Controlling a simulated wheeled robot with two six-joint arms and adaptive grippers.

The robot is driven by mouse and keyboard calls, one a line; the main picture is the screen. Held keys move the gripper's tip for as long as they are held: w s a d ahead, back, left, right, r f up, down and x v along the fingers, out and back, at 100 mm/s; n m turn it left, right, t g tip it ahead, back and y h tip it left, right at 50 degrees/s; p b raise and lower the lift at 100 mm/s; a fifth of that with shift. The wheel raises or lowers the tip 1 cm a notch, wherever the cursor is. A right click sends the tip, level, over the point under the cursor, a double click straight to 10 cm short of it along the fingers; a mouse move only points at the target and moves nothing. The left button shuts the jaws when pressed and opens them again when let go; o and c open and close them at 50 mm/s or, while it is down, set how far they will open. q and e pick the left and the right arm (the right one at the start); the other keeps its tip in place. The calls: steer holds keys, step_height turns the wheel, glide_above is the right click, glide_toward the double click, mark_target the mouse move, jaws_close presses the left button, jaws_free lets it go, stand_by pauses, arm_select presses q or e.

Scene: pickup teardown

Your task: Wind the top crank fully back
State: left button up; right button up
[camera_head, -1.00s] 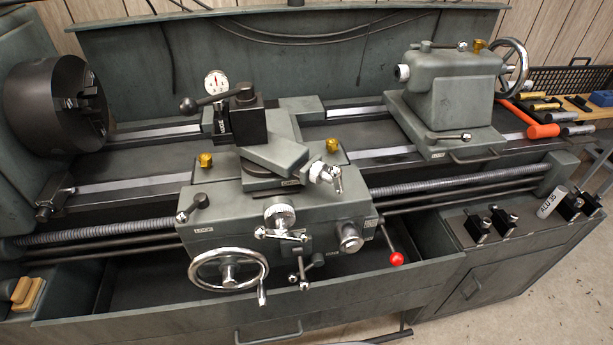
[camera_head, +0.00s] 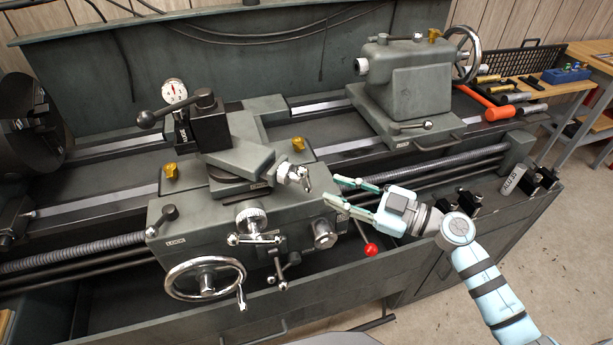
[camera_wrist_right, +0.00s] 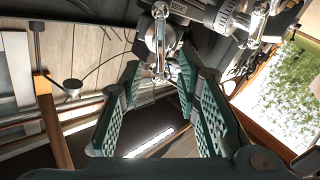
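The top crank (camera_head: 297,175) is a small chrome handle on the right end of the angled top slide (camera_head: 240,160) of the lathe carriage. My right gripper (camera_head: 333,190) comes in from the right, just right of the crank, its two teal fingers apart and pointing at it. In the right wrist view the crank (camera_wrist_right: 160,42) shows ahead of and between the open fingertips (camera_wrist_right: 158,78). The gripper looks empty, and I cannot tell if it touches the crank. My left gripper is out of view.
A chrome cross-slide crank (camera_head: 252,228) and large handwheel (camera_head: 205,279) sit lower on the carriage. A red-knobbed lever (camera_head: 370,249) hangs just below my right gripper. The tailstock (camera_head: 405,80) stands behind, and dark tool holders (camera_head: 540,178) sit at the right.

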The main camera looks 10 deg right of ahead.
mark_target(310, 181)
steer(key=x, duration=0.8)
steer(key=shift+w+a, duration=0.1)
steer(key=shift+a, duration=0.05)
jaws_close()
